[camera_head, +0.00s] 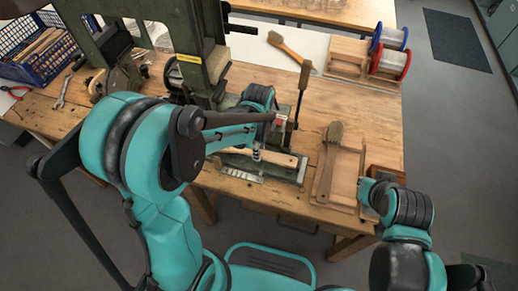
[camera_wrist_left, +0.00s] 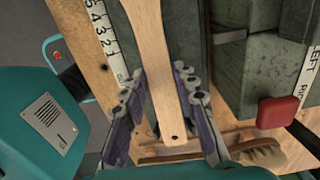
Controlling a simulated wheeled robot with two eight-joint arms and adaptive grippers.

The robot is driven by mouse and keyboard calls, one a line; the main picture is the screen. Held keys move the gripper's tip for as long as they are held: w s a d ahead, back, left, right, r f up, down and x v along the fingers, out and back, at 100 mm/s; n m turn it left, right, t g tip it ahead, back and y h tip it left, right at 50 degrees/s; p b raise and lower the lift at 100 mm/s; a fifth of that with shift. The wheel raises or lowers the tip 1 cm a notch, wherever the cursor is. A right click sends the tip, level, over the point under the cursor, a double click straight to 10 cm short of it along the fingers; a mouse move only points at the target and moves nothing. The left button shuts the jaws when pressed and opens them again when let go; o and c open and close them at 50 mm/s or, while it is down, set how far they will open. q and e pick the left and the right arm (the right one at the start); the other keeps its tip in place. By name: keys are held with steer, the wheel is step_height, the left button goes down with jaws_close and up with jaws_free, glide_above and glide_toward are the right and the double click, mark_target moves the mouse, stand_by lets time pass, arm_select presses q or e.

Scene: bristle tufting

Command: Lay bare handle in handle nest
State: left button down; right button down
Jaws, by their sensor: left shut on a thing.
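A pale bare wooden handle (camera_head: 275,158) lies lengthwise across the front of the green machine bed in the head view. My left gripper (camera_head: 257,153) is over it, and in the left wrist view the gripper (camera_wrist_left: 160,92) has its two fingers on either side of the handle (camera_wrist_left: 155,55), shut on it. The handle's end with a small hole points toward the bottom of that view. The handle nest cannot be made out clearly; the handle and my arm cover that area. My right gripper (camera_head: 368,190) is beside a wooden tray; its fingers are too small to read.
The wooden tray (camera_head: 347,190) holds a bristled brush (camera_head: 325,180). A scale strip (camera_head: 240,174) is at the machine's front. A red-tipped lever (camera_head: 280,122) stands near my left gripper. Spools (camera_head: 389,62), another brush (camera_head: 290,48) and a blue crate (camera_head: 35,65) are farther back.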

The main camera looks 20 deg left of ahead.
arm_select(q)
steer(key=shift+f+b, duration=0.4)
steer(key=shift+f, duration=0.1)
steer(key=c, duration=0.7)
jaws_free()
steer(key=shift+r+p, duration=2.8)
steer(key=shift+r, duration=0.75)
